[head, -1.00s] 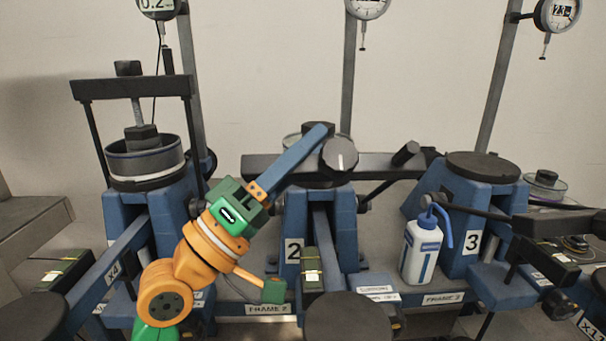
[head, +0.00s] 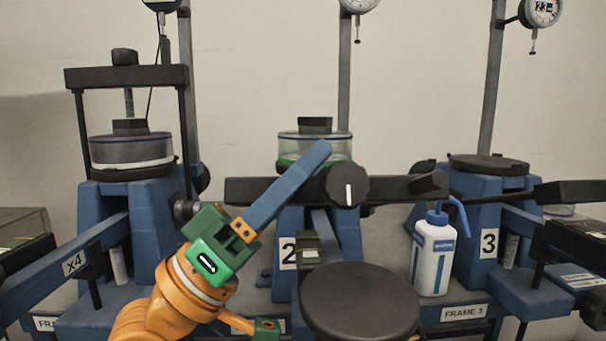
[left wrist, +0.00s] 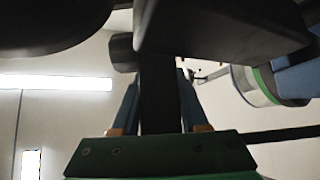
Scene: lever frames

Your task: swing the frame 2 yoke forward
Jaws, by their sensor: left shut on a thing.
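The frame 2 yoke (head: 400,187) is a dark crossbar with a round black knob (head: 347,185), in front of the blue stand labelled 2 (head: 288,250). My left gripper (head: 318,155) has a green body and blue fingers and reaches up and right across the crossbar. In the left wrist view, its two fingers flank a dark bar of the yoke (left wrist: 160,100), and it is shut on it. The fingers hide part of the crossbar. A clear cell with a green base (head: 300,150) shows above and behind the crossbar. My right gripper is out of view.
A white bottle with a blue spout (head: 434,255) stands between stands 2 and 3 (head: 489,243). A dark round disc (head: 360,298) is in front of stand 2. At left, another frame's yoke (head: 125,77) stands over a cell. Dial gauges hang above.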

